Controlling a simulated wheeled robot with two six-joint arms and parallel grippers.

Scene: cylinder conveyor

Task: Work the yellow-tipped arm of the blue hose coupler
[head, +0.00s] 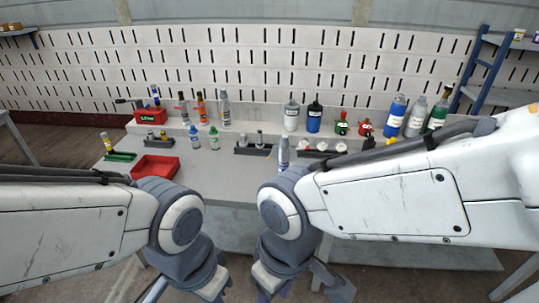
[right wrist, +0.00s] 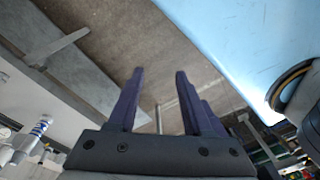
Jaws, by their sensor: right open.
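I cannot make out a blue hose coupler or its yellow-tipped arm for certain in either view. In the right wrist view my right gripper (right wrist: 160,72) is open, with its two dark purple fingers apart and nothing between them.
A red tray (head: 155,167) and a green tray (head: 121,156) are at the bench's left. Several bottles, including a dark blue one (head: 314,117), stand along the back. A grey bottle (head: 283,155) stands near my right wrist. The front middle-left of the bench is clear.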

